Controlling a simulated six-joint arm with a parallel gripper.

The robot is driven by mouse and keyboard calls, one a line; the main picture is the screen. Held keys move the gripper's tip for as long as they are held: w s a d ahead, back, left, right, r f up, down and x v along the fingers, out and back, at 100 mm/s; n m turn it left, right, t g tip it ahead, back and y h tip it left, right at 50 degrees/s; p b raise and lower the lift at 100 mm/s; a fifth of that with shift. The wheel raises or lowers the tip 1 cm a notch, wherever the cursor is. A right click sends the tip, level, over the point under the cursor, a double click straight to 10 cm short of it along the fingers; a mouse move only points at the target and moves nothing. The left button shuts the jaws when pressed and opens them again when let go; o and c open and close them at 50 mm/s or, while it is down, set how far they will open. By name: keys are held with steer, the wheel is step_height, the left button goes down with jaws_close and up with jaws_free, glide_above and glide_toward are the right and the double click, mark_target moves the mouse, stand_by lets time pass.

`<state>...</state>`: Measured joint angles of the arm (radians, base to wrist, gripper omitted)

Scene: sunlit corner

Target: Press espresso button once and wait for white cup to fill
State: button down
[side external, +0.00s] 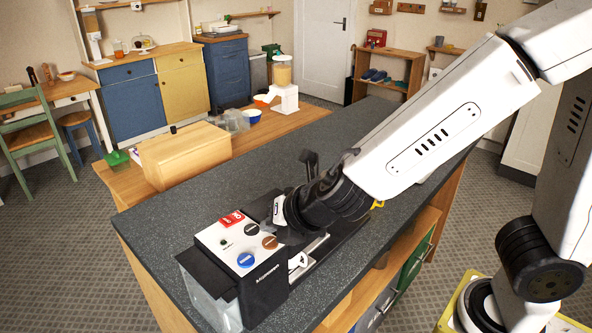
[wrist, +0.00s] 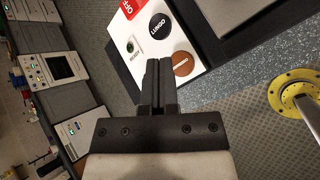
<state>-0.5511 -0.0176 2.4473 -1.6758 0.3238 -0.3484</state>
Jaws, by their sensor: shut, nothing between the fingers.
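The coffee machine (side external: 212,238) stands on the dark counter, with a white top panel holding red, black, brown and blue round or square buttons. The brown button (side external: 270,242) lies at the panel's right edge; it also shows in the wrist view (wrist: 183,64), its lettering too small to read. The black button (wrist: 158,27) appears lettered LUNGO, upside down. My gripper (side external: 282,237) is shut and empty, its tips close to the brown button; in the wrist view the fingertips (wrist: 160,62) appear just left of it. Contact cannot be told. A small white object (side external: 298,261), possibly the cup, is partly hidden beside the machine.
A wooden box (side external: 185,155) stands behind the machine on the wooden worktop. A blue bowl (side external: 252,116) and a white dispenser (side external: 284,97) stand farther back. The counter (side external: 165,225) left of the machine is clear. My arm covers the counter's right part.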

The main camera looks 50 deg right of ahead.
mark_target(273, 244)
steer(key=shift+r, duration=2.1)
